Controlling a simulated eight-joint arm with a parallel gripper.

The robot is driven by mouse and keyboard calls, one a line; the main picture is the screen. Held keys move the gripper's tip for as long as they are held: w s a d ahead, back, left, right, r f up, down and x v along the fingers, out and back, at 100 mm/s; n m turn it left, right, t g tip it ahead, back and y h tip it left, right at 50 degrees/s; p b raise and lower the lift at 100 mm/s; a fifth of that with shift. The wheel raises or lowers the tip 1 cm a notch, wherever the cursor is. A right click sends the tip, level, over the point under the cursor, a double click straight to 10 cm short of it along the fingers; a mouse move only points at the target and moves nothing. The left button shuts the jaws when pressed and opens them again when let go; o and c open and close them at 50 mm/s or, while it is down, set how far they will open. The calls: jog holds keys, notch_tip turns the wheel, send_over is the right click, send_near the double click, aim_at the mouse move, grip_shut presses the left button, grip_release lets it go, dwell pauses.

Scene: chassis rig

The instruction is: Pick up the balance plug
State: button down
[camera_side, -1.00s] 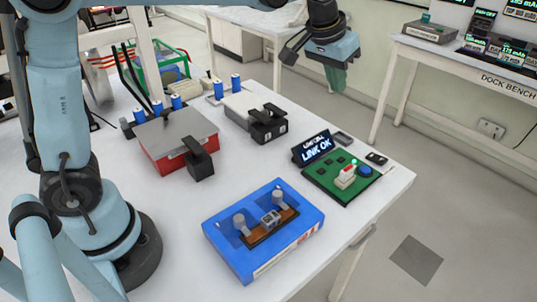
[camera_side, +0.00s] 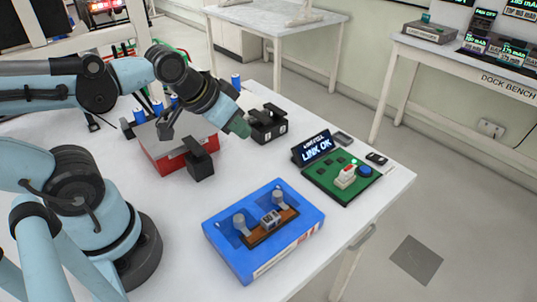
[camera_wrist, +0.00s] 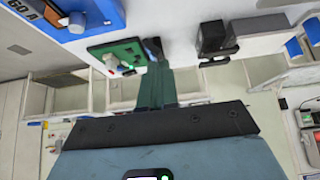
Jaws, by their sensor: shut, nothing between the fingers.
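I take the small white block with a red top (camera_side: 346,176) on the green board (camera_side: 326,187) to be the balance plug, but it is too small to be sure. A pale bit on the green board (camera_wrist: 98,45) in the wrist view (camera_wrist: 110,60) may be the same block. My gripper (camera_side: 240,127) has green fingertips, shut and empty. It is in the air left of the board, clear of it, in front of the black clamp. In the wrist view the fingers (camera_wrist: 156,84) are together, with the board to their left.
A lit "LINK OK" display (camera_side: 316,149) stands behind the board. A blue case (camera_side: 230,258) with a fuse is at the front. A red box (camera_side: 168,160) with a black latch (camera_side: 199,166) and a black clamp (camera_side: 266,124) stand near my gripper. The table's right edge is beyond the board.

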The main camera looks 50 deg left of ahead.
jog(key=c, duration=1.8)
grip_release()
jog(key=o, duration=1.2)
